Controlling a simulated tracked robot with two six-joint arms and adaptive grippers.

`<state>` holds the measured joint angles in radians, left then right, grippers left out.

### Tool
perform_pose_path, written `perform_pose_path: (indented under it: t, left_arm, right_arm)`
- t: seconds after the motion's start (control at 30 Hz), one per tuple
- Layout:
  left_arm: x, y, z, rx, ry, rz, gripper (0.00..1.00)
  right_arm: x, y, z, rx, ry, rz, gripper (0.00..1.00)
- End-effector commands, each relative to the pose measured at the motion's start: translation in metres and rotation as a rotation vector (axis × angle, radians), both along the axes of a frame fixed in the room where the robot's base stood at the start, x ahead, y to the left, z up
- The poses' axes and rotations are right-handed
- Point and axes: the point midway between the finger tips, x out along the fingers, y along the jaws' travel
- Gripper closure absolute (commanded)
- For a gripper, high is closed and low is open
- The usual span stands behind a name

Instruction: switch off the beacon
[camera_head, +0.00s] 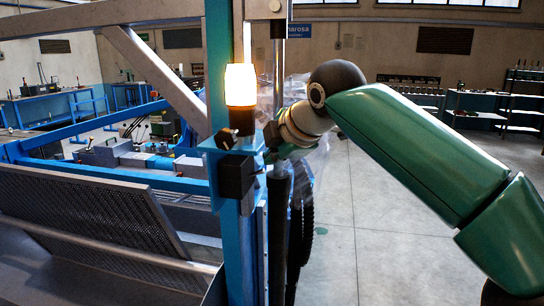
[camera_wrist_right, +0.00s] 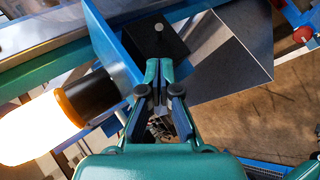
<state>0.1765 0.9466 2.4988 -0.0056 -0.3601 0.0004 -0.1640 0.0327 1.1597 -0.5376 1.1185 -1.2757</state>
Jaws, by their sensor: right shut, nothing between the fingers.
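The beacon (camera_head: 240,86) glows bright white-orange on its dark base, upright on a blue bracket at the blue post. In the right wrist view the lit beacon (camera_wrist_right: 38,125) lies at the left. A black box (camera_head: 236,177) with a small protruding knob is fixed below the bracket; in the wrist view the box (camera_wrist_right: 172,38) and its pale pin lie just beyond my fingertips. My right gripper (camera_wrist_right: 159,68) is shut and empty, close to the blue plate; whether it touches is unclear. In the head view the right gripper (camera_head: 270,138) is partly hidden by the metal rod. My left gripper is out of view.
A vertical metal rod (camera_head: 279,100) stands right of the post. A perforated grey sheet (camera_head: 90,215) and blue rails fill the left. Open concrete floor (camera_head: 390,235) lies to the right, with shelves (camera_head: 490,105) at the back.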

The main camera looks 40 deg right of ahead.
Motion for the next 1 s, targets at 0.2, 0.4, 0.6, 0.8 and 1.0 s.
perform_pose_path:
  t: [0.2,0.4,0.6,0.8,1.0]
  left_arm:
    - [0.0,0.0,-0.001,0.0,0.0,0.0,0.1]
    - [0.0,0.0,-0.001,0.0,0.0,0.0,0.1]
    - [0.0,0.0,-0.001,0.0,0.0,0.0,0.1]
    - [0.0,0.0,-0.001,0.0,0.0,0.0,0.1]
    - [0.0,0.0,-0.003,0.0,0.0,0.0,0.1]
  right_arm:
    - [0.03,-0.005,-0.027,0.0,0.006,-0.001,1.0]
    - [0.05,-0.008,-0.044,0.0,0.005,0.0,1.0]
    - [0.058,-0.009,-0.049,0.0,0.002,0.002,1.0]
    - [0.058,-0.009,-0.049,0.001,0.002,0.002,1.0]
    - [0.058,-0.008,-0.05,0.004,-0.002,0.002,1.0]
